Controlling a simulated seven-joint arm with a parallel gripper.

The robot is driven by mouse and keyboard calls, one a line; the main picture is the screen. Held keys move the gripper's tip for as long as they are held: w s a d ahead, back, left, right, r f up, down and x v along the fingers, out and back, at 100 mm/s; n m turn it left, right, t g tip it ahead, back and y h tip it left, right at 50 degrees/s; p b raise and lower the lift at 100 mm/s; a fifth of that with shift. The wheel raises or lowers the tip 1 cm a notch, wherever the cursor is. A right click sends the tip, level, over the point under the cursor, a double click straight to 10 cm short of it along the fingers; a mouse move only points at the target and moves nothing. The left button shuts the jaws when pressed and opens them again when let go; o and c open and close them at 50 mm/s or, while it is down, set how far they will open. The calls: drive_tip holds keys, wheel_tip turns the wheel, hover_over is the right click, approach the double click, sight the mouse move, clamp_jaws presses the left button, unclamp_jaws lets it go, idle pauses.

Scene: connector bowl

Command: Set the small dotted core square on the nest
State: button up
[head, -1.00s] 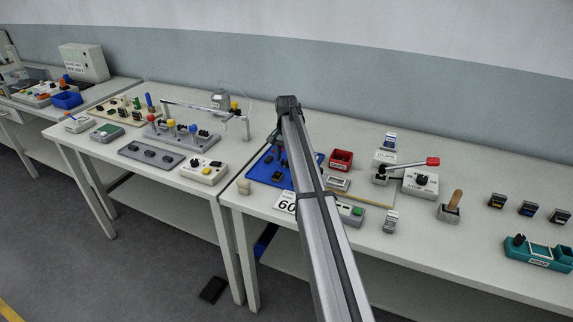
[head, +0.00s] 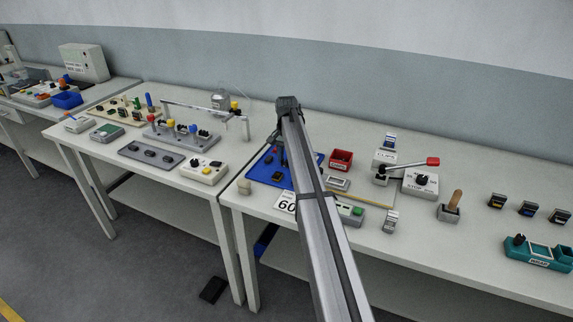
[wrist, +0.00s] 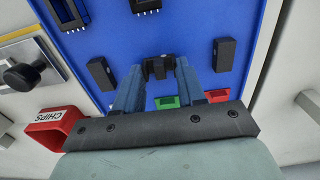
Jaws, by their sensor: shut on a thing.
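My gripper (wrist: 158,72) points down over the blue board (wrist: 195,30) in the wrist view. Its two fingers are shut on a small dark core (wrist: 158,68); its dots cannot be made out. Two dark sockets with rows of pins, one at the upper left (wrist: 66,14) and one at the top middle (wrist: 147,5), sit on the board beyond the fingertips. I cannot tell which part is the nest, or whether the core touches the board. In the head view the blue board (head: 258,178) is partly behind my arm, and the fingertips are hard to make out.
Black upright blocks stand left (wrist: 101,73) and right (wrist: 224,54) of the fingers. A green piece (wrist: 166,102) and a red piece (wrist: 216,95) lie close to the fingers. The red CHIPS bin (wrist: 42,134) and a knobbed device (wrist: 22,76) are left of the board.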

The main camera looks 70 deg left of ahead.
drive_tip(key=shift+r, duration=0.15)
drive_tip(key=shift+r, duration=2.35)
drive_tip(key=w+d+r, duration=0.2)
drive_tip(key=w+d, duration=0.4)
drive_tip(key=d, duration=0.2)
drive_tip(key=w+d+r, duration=0.3)
drive_tip(key=w+d, duration=0.2)
drive_tip(key=d, duration=0.3)
drive_tip(key=shift+w+d+r, duration=0.3)
drive_tip(key=shift+w+d, duration=0.05)
drive_tip(key=shift+f, duration=0.2)
drive_tip(key=shift+f, duration=4.1)
